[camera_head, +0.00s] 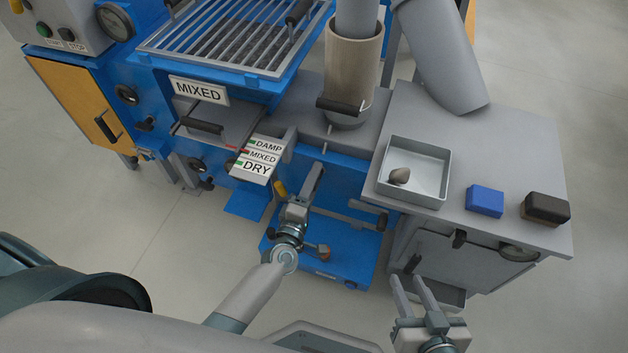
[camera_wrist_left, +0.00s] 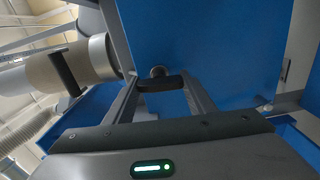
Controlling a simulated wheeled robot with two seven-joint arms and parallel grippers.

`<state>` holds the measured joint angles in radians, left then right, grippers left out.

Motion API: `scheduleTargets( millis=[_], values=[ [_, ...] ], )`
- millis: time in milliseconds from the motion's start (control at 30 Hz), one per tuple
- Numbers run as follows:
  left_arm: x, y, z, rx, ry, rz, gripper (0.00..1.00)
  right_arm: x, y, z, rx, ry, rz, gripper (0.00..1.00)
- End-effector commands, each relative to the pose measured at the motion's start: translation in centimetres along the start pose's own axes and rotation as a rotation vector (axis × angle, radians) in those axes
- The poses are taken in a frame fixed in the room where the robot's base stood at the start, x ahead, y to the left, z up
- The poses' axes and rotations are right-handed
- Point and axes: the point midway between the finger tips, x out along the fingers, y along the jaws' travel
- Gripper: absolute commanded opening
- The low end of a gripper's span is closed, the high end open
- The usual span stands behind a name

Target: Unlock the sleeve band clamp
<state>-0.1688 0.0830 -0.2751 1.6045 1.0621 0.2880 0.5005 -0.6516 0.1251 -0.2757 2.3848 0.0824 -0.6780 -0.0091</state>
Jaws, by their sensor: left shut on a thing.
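The beige sleeve (camera_head: 352,68) hangs below a grey pipe at the top centre. Its band clamp shows as a black lever (camera_head: 338,105) across the sleeve's lower front. In the left wrist view the sleeve (camera_wrist_left: 90,60) lies at the left, with the black clamp lever (camera_wrist_left: 64,72) on it. My left gripper (camera_head: 317,168) is below the sleeve, apart from the clamp. In the left wrist view its fingers (camera_wrist_left: 160,90) are closed on the ends of a dark bar handle (camera_wrist_left: 160,84) on the blue machine. My right gripper (camera_head: 406,280) is open and empty at the lower right.
A grey bench (camera_head: 520,170) at the right holds a tray (camera_head: 430,152) with a brown lump, a blue block (camera_head: 485,201) and a dark block (camera_head: 545,208). A label plate (camera_head: 262,158) and a grated hopper (camera_head: 225,45) stand left of the sleeve. The floor at the left is clear.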

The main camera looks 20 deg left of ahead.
Motion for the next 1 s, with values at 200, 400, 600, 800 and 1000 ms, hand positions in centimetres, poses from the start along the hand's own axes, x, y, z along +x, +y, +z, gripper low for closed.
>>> scheduleTargets(
  millis=[200,400,600,800,1000],
  values=[
    [-0.06,-0.15,-0.02,-0.064,0.0,-0.002,0.28,0.1,-0.14,-0.57,-0.004,0.032,-0.002,0.31],
    [-0.06,-0.14,-0.02,-0.078,0.0,-0.002,0.28,0.1,-0.17,-0.69,-0.005,0.038,-0.003,0.31],
    [-0.06,-0.14,-0.02,-0.079,0.0,-0.002,0.28,0.1,-0.16,-0.69,-0.006,0.037,-0.003,0.31],
    [-0.05,-0.12,-0.01,-0.078,0.0,-0.002,0.69,0.1,-0.15,-0.68,-0.006,0.037,-0.003,0.31],
    [-0.03,-0.08,-0.01,-0.076,0.0,-0.001,0.69,0.1,-0.15,-0.68,-0.006,0.037,-0.003,0.31]
  ],
)
